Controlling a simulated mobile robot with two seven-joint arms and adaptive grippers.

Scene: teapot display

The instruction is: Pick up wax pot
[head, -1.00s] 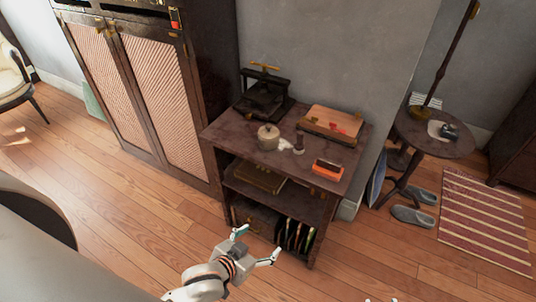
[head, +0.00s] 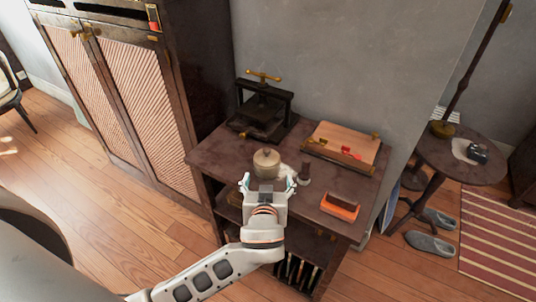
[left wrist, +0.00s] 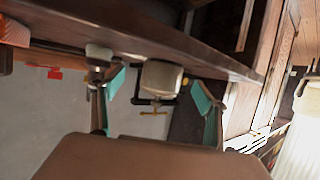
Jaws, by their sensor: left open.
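The wax pot (head: 266,162), a small cream pot with a knobbed lid, stands upright near the left-front part of the dark shelf table's top (head: 228,158). My left gripper (head: 268,184) is open and empty just in front of the pot, pointing at it. In the left wrist view, which is upside down, the pot (left wrist: 161,78) shows between the two teal fingertips, seemingly still beyond them. Whether any finger touches it I cannot tell. My right gripper is not in view.
A wooden board (head: 341,145) and an orange box (head: 340,206) are to the right. A tall cabinet (head: 130,90) is left.

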